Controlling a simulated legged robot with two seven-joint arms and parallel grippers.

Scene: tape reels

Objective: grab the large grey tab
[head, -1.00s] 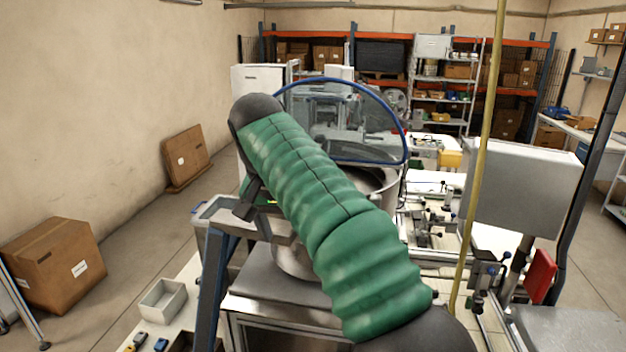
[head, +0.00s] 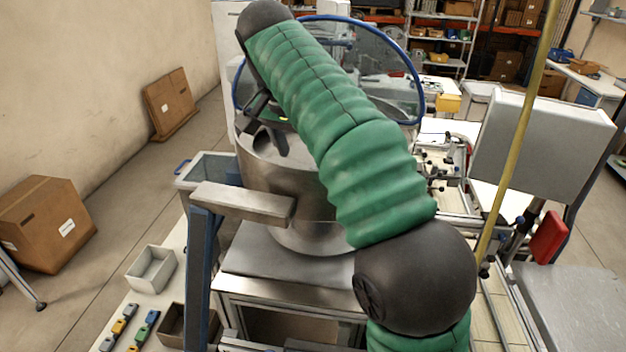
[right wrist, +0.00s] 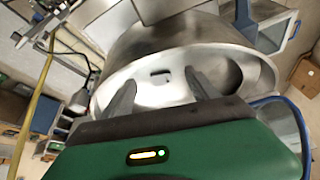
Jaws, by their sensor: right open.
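A small grey piece (right wrist: 160,74), which looks like the grey tab, lies inside the round metal bowl (right wrist: 75,100) in the right wrist view. Its exact shape is hard to make out. The bowl also shows in the head view (head: 260,178), partly hidden behind my green right arm. My right gripper (head: 266,128) is over the bowl's opening with its dark fingers apart and empty. In the right wrist view the fingers (right wrist: 160,82) point into the bowl, one either side of the piece. The tab cannot be made out in the head view. My left gripper is not in view.
A blue-edged clear guard (head: 385,75) stands behind the bowl. A metal chute (head: 242,202) and a grey bin (head: 208,170) are at its left. A yellow pole (head: 520,130) and a grey box panel (head: 545,140) stand at right. A small open tray (head: 151,268) sits at front left.

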